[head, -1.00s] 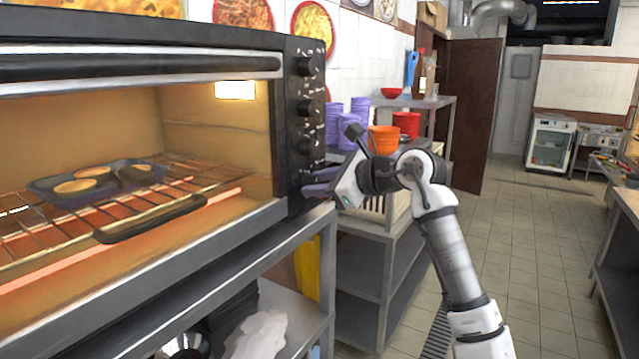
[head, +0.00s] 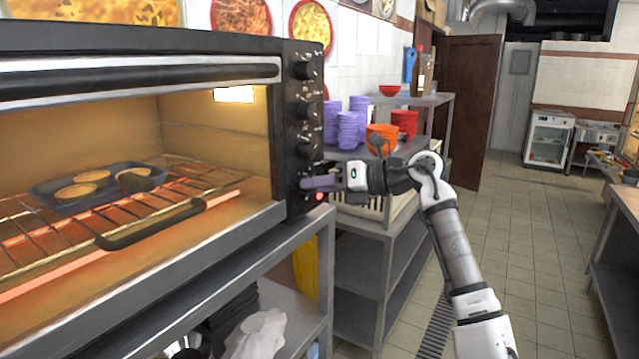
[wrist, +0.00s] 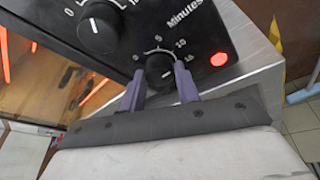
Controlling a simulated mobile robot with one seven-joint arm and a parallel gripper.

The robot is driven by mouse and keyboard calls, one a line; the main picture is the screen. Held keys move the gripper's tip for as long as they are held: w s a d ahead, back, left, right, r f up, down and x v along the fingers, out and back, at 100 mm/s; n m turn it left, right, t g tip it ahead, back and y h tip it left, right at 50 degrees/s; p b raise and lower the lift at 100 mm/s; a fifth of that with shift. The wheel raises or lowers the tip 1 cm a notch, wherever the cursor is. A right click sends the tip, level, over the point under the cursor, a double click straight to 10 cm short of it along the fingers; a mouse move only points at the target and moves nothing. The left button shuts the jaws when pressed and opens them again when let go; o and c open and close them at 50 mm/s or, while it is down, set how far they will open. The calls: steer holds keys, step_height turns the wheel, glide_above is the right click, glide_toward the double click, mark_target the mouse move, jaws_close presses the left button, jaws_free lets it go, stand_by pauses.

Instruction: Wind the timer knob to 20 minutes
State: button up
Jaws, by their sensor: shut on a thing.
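The timer knob (wrist: 160,70) is the small black dial under the "Minutes" label on the oven's dark control panel (head: 300,120). In the wrist view the purple fingers of my gripper (wrist: 160,82) stand on either side of it and are shut on it. The numbers around the dial are partly readable. The white mark on the knob is small, and I cannot tell exactly which number it points to. In the head view my gripper (head: 310,184) is at the lowest part of the panel, and its fingers hide the timer knob.
A red lamp (wrist: 218,59) is lit beside the timer knob. Another larger knob (wrist: 100,27) sits above it. The oven rack (head: 160,210) carries a dark tray with round baked pieces. Purple cups (head: 350,130) and orange bowls (head: 381,139) stand on a shelf behind my gripper.

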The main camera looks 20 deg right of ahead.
steer(key=shift+f+m+t+y, duration=0.2)
steer(key=shift+m+y, duration=0.5)
steer(key=shift+m, duration=1.55)
steer(key=shift+f+m+t+y, duration=0.2)
steer(key=shift+m+y, duration=0.5)
steer(key=shift+m, duration=1.5)
steer(key=shift+m+t+y, duration=0.3)
steer(key=shift+m+y, duration=0.4)
steer(key=shift+m, duration=1.55)
steer(key=o, duration=1)
steer(key=shift+c, duration=0.2)
steer(key=b+v, duration=0.4)
steer(key=v, duration=0.9)
steer(key=shift+s+d, duration=0.2)
steer(key=shift+d, duration=0.15)
